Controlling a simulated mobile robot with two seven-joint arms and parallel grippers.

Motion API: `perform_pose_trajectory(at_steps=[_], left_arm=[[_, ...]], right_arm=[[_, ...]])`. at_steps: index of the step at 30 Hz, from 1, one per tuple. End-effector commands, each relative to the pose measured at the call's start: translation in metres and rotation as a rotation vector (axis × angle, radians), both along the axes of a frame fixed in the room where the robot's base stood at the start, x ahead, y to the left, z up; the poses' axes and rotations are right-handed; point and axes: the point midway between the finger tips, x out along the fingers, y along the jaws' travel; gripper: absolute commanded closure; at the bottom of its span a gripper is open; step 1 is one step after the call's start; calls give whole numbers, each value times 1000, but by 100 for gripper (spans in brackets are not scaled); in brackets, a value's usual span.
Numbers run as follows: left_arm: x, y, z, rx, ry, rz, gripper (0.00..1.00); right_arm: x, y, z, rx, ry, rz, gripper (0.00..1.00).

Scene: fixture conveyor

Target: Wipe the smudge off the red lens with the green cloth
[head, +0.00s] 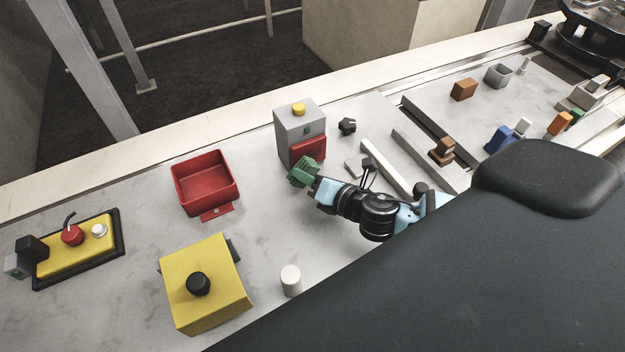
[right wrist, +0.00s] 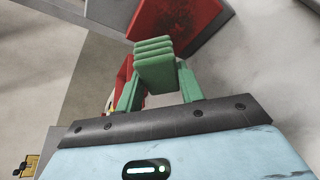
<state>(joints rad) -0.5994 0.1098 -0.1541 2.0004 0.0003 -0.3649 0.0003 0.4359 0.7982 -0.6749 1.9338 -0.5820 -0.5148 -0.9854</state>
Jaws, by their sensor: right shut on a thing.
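The red lens (head: 309,150) is a red panel on the front of a grey box (head: 290,122) with a yellow button on top. In the right wrist view the red lens (right wrist: 165,22) lies just beyond the cloth, with a darker mottled smudge (right wrist: 182,14) on it. My right gripper (head: 309,175) is shut on the green cloth (head: 302,169), just below and in front of the lens. The folded cloth (right wrist: 155,66) sits between the green fingers in the right wrist view; a small gap seems to separate it from the lens, but contact is hard to tell. My left gripper is not in view.
A red tray (head: 206,156) stands left of the grey box. A yellow box (head: 222,262) with a black knob and a white cylinder (head: 291,281) stand nearer. A yellow control panel (head: 75,255) is far left. Pale bars (head: 385,166) lie right of my gripper.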

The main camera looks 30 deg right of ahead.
Motion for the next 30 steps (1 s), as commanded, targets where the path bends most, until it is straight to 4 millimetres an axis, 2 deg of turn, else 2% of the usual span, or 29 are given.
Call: perform_pose_trajectory(at_steps=[30], left_arm=[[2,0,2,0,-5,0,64]], right_arm=[[8,-1,0,-1,-2,0,81]])
